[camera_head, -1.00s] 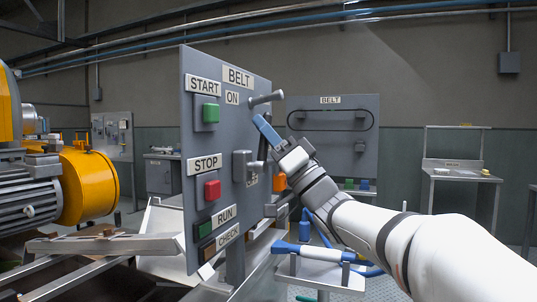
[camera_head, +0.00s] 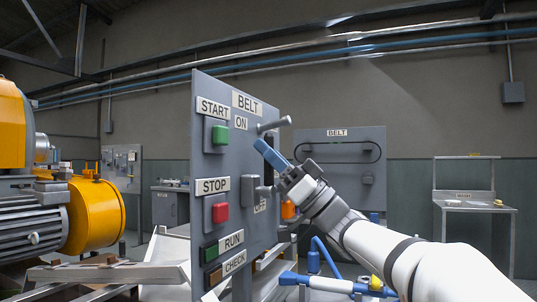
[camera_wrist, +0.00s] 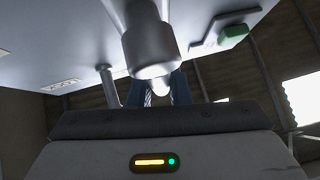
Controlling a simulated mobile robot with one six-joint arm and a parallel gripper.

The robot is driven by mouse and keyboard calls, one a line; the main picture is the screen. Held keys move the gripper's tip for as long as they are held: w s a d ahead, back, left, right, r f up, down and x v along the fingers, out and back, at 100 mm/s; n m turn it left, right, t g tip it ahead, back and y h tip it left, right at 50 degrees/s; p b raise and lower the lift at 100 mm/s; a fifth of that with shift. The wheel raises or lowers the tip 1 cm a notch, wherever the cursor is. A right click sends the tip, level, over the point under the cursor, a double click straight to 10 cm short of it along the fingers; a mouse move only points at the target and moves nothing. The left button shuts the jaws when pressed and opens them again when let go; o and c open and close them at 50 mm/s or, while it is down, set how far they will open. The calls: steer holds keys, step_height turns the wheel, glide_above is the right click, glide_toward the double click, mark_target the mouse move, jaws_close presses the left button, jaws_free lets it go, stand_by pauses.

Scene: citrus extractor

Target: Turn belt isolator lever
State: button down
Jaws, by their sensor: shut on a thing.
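The grey BELT panel (camera_head: 243,150) stands upright in the middle of the head view, with ON and OFF labels. A grey lever hub (camera_head: 250,188) sits on its face between those labels, and a dark lever bar (camera_head: 267,176) shows beside it. My gripper (camera_head: 270,154), with blue fingers, is at the panel face below the ON label. It is shut on the lever, though the grip itself is mostly hidden in the head view. In the wrist view a large grey cylinder (camera_wrist: 150,45) covers part of the fingers (camera_wrist: 155,90).
A grey peg (camera_head: 274,125) sticks out near ON, just above my gripper. The green START button (camera_head: 220,135) and red STOP button (camera_head: 220,212) are on the panel's left side. A yellow motor (camera_head: 97,215) stands at left. A blue-handled tool (camera_head: 325,284) lies below my arm.

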steer(key=c, duration=1.3)
jaws_free()
steer(key=shift+c, duration=0.2)
steer(key=p+v, duration=0.1)
steer(key=v, duration=0.6)
steer(key=shift+d+f, duration=0.3)
